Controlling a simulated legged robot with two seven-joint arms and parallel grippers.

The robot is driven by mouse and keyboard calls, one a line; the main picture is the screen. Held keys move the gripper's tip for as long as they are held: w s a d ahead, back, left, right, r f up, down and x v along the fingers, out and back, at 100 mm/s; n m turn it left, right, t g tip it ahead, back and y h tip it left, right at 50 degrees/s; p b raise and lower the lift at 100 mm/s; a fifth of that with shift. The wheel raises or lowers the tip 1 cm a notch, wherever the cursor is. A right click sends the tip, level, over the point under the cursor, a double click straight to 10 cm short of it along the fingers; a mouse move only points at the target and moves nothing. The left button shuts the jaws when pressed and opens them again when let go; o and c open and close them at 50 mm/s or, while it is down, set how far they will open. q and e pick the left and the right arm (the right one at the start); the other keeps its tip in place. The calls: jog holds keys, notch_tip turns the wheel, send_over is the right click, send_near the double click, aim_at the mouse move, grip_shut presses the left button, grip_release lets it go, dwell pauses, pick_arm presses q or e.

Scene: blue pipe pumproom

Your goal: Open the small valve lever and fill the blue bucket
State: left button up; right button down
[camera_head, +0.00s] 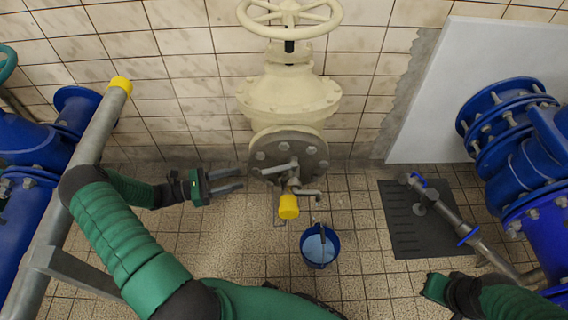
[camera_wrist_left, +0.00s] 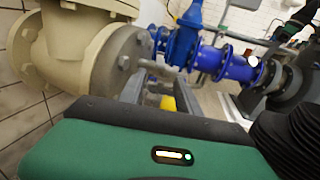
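The cream valve body (camera_head: 288,95) stands at the wall, with a grey flange (camera_head: 290,155) facing down and forward. A small metal lever (camera_head: 308,192) sits at a short outlet below the flange, beside a yellow cap-like piece (camera_head: 289,206). The blue bucket (camera_head: 332,257) stands on the floor just right of and below the outlet; its inside looks pale, and whether it holds water is unclear. My left gripper (camera_head: 238,180) is left of the flange, its two fingers apart, pointing right, touching nothing. My right gripper (camera_head: 434,288) is low at the right; its fingers cannot be made out.
A grey rail with a yellow end (camera_head: 121,84) slants across the left. Blue pipes (camera_head: 540,160) stand at the right and left. A dark floor mat (camera_head: 410,235) and a grey pipe piece with blue parts (camera_head: 445,210) lie right of the bucket. Tiled floor around the bucket is clear.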

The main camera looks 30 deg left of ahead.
aim_at(290, 165)
pick_arm(q)
jog(key=b+x, duration=0.4)
jog(key=x, duration=1.1)
jog(key=shift+f, duration=0.15)
jog(key=shift+c, duration=0.4)
grip_shut()
jog(key=shift+w, duration=0.1)
